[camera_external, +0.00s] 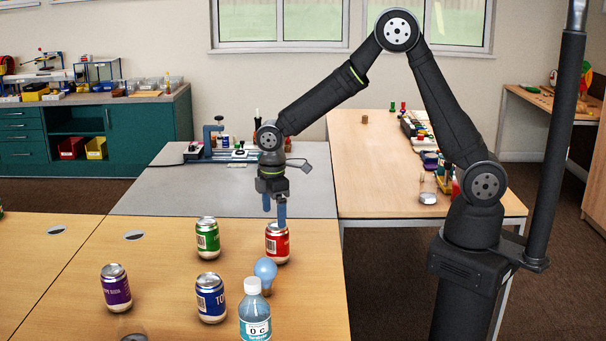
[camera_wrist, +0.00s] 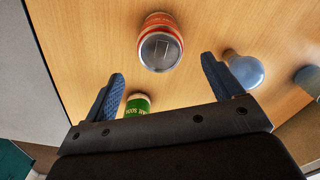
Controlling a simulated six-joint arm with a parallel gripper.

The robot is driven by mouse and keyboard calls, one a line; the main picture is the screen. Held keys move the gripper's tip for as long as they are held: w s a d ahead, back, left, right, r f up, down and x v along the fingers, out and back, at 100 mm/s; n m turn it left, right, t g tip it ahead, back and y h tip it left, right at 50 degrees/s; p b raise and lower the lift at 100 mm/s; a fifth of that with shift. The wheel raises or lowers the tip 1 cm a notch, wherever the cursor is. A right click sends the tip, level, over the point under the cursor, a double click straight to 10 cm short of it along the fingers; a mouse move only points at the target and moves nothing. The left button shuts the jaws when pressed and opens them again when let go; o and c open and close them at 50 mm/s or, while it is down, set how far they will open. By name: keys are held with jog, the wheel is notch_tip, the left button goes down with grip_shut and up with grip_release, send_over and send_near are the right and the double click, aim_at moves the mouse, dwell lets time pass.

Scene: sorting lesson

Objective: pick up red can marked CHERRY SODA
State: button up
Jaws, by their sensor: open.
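The red can (camera_external: 277,244) stands upright on the wooden table in the external view. In the wrist view the red can (camera_wrist: 161,42) shows its silver top beyond the fingertips, between their lines. Its full label cannot be read. My gripper (camera_external: 274,208) is open and points down just above and behind the red can; its blue fingers also show in the wrist view (camera_wrist: 163,68). Nothing is between the fingers. One finger overlaps the can's top edge in the external view; I cannot tell whether it touches.
A green can (camera_external: 208,239), a purple can (camera_external: 116,288) and a blue can (camera_external: 211,298) stand to the left and front. A light bulb (camera_external: 265,272) and a clear bottle (camera_external: 255,312) stand in front of the red can. The grey table area (camera_external: 180,190) behind is mostly clear.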

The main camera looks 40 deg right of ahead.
aim_at(274, 225)
notch_tip(274, 225, down, 4)
jog(key=shift+f, duration=0.15)
jog(key=f, duration=0.5)
jog(key=shift+s+d, duration=0.2)
jog(key=shift+d, duration=0.1)
jog(key=c, duration=1)
jog(key=shift+c, duration=0.3)
